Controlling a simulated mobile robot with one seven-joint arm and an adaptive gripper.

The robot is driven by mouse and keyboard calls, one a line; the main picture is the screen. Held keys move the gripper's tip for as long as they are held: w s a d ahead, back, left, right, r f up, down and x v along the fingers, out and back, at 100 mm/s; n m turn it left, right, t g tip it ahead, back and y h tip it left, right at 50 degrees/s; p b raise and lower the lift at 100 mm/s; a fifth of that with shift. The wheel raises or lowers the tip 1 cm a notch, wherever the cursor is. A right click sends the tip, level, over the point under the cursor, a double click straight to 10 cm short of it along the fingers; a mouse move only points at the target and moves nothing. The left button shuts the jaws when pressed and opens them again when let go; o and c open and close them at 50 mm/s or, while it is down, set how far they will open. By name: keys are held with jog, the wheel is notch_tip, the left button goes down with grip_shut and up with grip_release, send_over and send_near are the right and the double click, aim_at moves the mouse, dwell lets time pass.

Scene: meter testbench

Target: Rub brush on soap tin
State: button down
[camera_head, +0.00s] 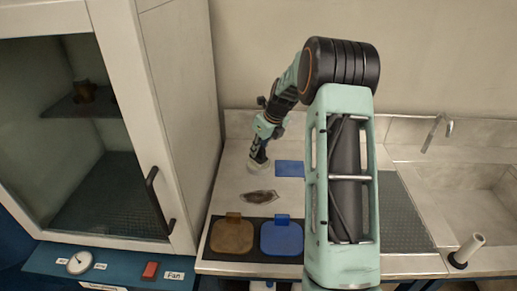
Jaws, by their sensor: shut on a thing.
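My gripper (261,150) points down over the far part of the counter, left of the middle of the picture. It is shut on a small dark thing, probably the brush (257,162); its shape is mostly hidden by the fingers. A pale round thing (261,170), probably the soap tin, lies on the counter right under it. The held thing's lower end looks to be at or just above this tin; I cannot tell whether they touch.
A blue rectangle (288,168) lies right of my gripper. A dark brown patch (259,197) is in front. A brown pad (231,236) and a blue pad (282,238) lie on a black mat (256,263). A glass-fronted cabinet (152,110) stands left, a sink (470,205) right.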

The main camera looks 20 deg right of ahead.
dwell(0.4)
jog(key=shift+r+p, duration=2.7)
jog(key=shift+r, duration=0.85)
jog(key=shift+f, duration=0.1)
